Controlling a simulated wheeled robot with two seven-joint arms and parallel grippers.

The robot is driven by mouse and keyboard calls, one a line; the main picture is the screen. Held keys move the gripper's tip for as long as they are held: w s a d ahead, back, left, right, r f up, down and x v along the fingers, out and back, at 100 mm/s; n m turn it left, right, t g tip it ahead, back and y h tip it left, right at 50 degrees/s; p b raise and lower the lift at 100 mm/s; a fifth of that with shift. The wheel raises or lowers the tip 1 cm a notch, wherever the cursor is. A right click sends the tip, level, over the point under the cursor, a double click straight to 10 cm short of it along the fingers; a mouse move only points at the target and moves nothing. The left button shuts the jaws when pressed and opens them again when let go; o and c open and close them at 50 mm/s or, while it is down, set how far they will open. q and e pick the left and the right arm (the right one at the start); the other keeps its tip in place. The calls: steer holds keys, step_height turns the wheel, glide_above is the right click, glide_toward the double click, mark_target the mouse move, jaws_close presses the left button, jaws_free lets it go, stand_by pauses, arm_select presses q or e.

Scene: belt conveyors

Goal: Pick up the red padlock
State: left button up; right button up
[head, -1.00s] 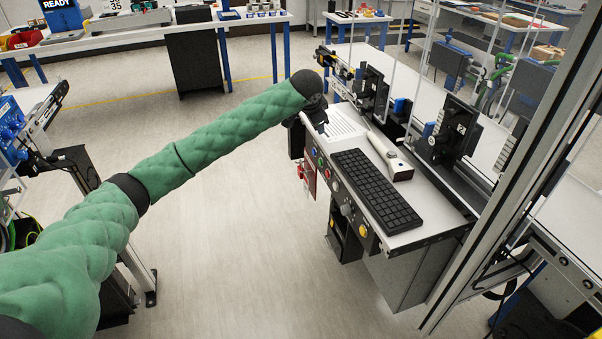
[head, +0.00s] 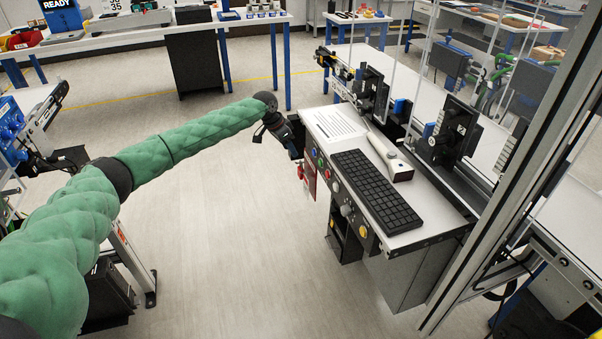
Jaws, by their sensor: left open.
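A small red padlock (head: 301,171) hangs at the front left side of the control desk, beside a dark red plate (head: 310,178). It is small, and its details are hard to make out. My left gripper (head: 294,154) is at the end of the green-sleeved arm, pointing down and to the right. It is open, just above the padlock in the picture. I cannot tell whether its fingers touch the padlock. My right gripper is out of view.
The control desk (head: 408,238) carries a black keyboard (head: 376,190), a paper sheet (head: 333,125) and a white handheld device (head: 392,160). Buttons line its front edge. A metal post (head: 520,150) stands at right. The floor left of the desk is clear.

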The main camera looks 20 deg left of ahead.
mark_target(300, 162)
arm_select(q)
steer(key=p+x, duration=0.1)
steer(key=x, duration=0.2)
steer(key=d+x, duration=0.1)
steer(key=x, duration=0.2)
steer(key=shift+p, duration=0.4)
steer(key=shift+w+f, duration=0.1)
steer(key=shift+f, duration=0.35)
steer(key=shift+d, duration=0.1)
jaws_close()
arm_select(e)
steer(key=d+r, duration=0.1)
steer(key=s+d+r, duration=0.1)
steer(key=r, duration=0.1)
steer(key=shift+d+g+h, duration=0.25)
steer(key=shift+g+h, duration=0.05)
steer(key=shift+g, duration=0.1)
